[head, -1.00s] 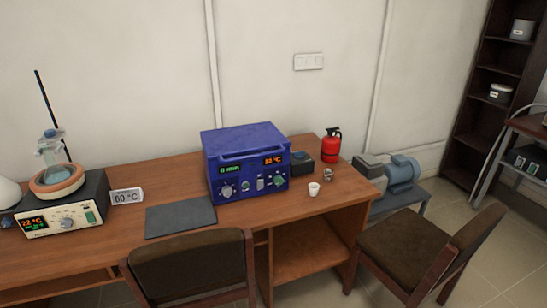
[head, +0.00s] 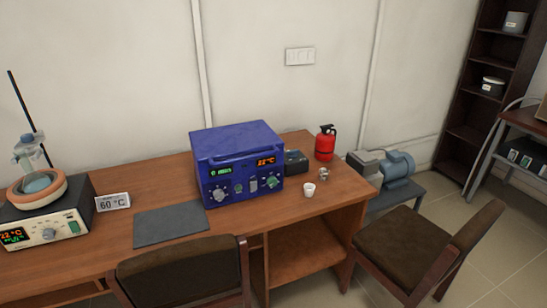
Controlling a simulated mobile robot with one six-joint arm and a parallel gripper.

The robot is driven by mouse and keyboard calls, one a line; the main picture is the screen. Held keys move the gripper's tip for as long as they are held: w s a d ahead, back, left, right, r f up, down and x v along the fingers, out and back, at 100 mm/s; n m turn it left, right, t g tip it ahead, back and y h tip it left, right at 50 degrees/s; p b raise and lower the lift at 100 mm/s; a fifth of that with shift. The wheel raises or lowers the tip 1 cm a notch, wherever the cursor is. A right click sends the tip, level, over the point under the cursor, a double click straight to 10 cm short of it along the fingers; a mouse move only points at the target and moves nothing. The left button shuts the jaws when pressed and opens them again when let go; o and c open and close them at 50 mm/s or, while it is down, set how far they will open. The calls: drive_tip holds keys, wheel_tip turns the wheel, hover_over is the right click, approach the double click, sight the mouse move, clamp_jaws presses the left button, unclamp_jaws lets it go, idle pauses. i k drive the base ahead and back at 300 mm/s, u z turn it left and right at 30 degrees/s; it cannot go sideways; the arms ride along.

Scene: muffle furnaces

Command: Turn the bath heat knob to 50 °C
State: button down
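The heating bath (head: 45,212) stands at the left end of the desk, partly cut off by the left edge. It has a cream front panel and a round orange-brown bowl with a glass vessel (head: 32,180) in it. Its heat knob (head: 49,234) is a small grey dial in the middle of the panel; its pointer is too small to read. The bath's display (head: 14,236) shows about 22 °C in orange, with a green line below. A card (head: 113,202) beside the bath reads 60 °C. My gripper is not in view.
A blue instrument (head: 238,162) with knobs and a 22 °C display stands mid-desk. A dark mat (head: 171,225) lies between it and the bath. A white cup (head: 309,189) and red extinguisher (head: 325,143) are to the right. Chairs (head: 180,270) (head: 420,240) stand before the desk.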

sight(272, 180)
drive_tip(key=z, duration=0.55)
drive_tip(key=k, duration=1.45)
drive_tip(key=u, duration=0.9)
drive_tip(key=i, duration=1.75)
